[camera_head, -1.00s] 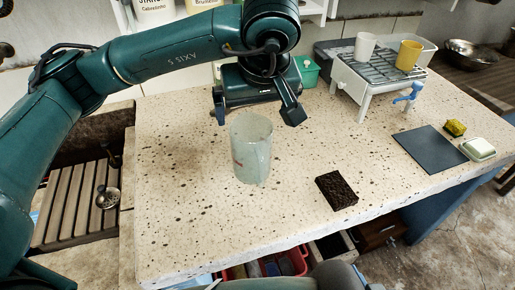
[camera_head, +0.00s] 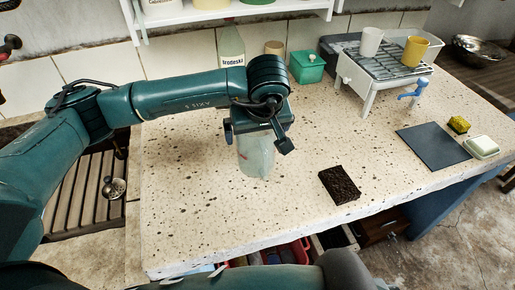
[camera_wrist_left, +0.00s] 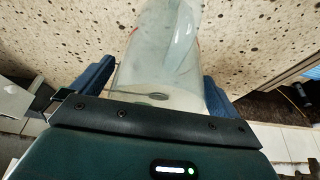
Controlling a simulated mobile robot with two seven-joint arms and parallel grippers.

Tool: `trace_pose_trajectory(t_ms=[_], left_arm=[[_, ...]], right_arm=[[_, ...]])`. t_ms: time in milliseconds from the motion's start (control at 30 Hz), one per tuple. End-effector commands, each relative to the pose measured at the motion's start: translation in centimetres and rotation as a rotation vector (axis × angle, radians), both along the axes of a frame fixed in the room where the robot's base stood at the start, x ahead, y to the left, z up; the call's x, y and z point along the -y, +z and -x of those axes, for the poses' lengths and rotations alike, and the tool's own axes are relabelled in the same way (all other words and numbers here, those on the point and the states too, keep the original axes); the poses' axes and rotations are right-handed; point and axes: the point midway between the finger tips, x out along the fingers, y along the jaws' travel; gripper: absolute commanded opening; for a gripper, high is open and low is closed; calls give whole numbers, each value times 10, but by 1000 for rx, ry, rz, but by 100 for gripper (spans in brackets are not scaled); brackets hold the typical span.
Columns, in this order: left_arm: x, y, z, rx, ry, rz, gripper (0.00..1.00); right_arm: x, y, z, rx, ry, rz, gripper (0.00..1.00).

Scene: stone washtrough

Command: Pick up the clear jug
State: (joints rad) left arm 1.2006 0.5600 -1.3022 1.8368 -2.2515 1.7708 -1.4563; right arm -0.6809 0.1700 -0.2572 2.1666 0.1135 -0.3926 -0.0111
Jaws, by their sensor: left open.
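The clear jug (camera_head: 256,158) stands upright on the speckled stone counter, left of the middle. My left gripper (camera_head: 257,146) is open, with its two fingers on either side of the jug's upper part. The gripper hides the jug's rim in the head view. In the left wrist view, the jug (camera_wrist_left: 160,60) lies between the two blue fingers of my left gripper (camera_wrist_left: 157,75). I cannot tell whether either finger touches it. My right gripper is not in view.
A dark brown sponge block (camera_head: 339,185) lies right of the jug. A rack (camera_head: 385,64) with a white cup (camera_head: 369,42) and a yellow cup (camera_head: 414,51) stands at the back right. A green box (camera_head: 307,67) and a bottle (camera_head: 231,45) stand behind. The counter's left front is clear.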

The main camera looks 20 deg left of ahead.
Motion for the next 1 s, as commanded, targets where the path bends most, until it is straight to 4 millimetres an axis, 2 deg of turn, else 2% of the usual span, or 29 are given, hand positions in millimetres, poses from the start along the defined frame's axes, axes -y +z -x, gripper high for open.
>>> trace_pose_trajectory(t_ms=[133, 767, 1000], left_arm=[[0, 0, 0, 0, 0, 0, 98], [0, 1, 0, 0, 0, 1, 47], [0, 2, 0, 1, 0, 2, 45]], right_arm=[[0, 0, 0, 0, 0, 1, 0], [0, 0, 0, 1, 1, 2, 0], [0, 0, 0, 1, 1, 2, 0]])
